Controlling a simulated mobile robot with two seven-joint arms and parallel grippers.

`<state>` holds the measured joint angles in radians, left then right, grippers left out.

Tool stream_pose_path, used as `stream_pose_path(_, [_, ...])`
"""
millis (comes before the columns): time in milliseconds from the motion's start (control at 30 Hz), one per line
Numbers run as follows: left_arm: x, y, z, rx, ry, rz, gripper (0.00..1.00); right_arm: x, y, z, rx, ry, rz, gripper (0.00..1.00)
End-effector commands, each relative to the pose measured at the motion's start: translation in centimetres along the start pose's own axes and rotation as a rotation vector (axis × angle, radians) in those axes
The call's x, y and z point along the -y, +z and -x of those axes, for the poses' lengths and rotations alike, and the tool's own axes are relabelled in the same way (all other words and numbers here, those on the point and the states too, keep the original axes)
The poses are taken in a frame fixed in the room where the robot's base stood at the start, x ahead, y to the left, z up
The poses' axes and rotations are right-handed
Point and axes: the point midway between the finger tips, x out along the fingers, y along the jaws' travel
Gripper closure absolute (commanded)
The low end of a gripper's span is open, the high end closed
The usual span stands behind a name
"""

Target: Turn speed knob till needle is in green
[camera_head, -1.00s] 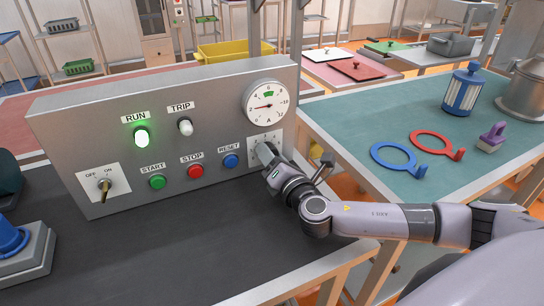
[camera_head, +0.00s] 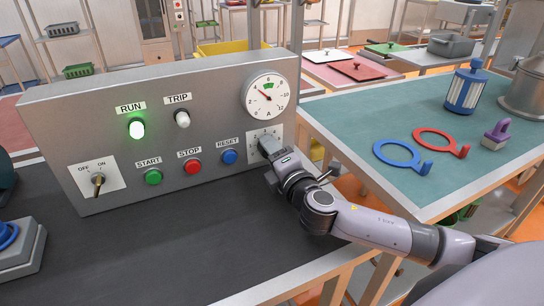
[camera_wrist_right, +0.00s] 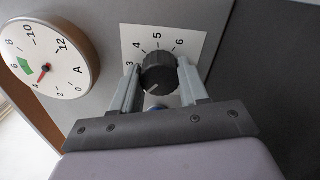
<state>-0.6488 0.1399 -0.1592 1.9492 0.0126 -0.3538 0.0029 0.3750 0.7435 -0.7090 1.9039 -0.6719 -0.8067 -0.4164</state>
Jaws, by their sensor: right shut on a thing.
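The speed knob (camera_wrist_right: 158,70) is black with a pale pointer mark, on a white numbered plate (camera_wrist_right: 190,42). My right gripper (camera_wrist_right: 160,82) is shut on it, one finger on each side. In the head view my right gripper (camera_head: 270,148) hides the knob at the panel's right end. The round white gauge (camera_head: 267,108) is above it. Its red needle points up and left, near 4, just short of the green band (camera_head: 267,86). The gauge also shows in the wrist view (camera_wrist_right: 45,55), the needle near 4. My left gripper is not in view.
The grey panel (camera_head: 60,120) carries a lit green RUN lamp (camera_head: 137,129), an unlit TRIP lamp (camera_head: 182,119), START (camera_head: 153,177), STOP (camera_head: 193,167) and RESET (camera_head: 230,157) buttons, and an OFF/ON switch (camera_head: 98,182). The dark bench before it is mostly clear.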

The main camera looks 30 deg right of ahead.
Motion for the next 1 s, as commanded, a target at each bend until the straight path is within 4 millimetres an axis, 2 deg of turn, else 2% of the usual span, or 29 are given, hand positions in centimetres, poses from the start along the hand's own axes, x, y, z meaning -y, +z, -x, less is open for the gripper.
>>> stream_pose_path(333, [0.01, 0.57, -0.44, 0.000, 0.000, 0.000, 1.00, 0.18, -0.06, 0.03, 0.000, -0.003, -0.148, 0.87])
stream_pose_path(867, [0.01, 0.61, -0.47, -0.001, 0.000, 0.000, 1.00, 0.09, -0.03, 0.01, 0.000, -0.002, -0.171, 0.87])
stream_pose_path(900, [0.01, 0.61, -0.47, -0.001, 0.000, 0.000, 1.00, 0.09, -0.03, 0.01, 0.000, -0.002, -0.171, 0.46])
stream_pose_path(967, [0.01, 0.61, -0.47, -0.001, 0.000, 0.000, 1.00, 0.09, -0.03, 0.01, 0.000, -0.002, -0.170, 0.31])
stream_pose_path(1000, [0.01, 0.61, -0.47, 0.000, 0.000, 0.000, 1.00, 0.08, -0.03, 0.01, 0.000, -0.002, -0.170, 0.31])
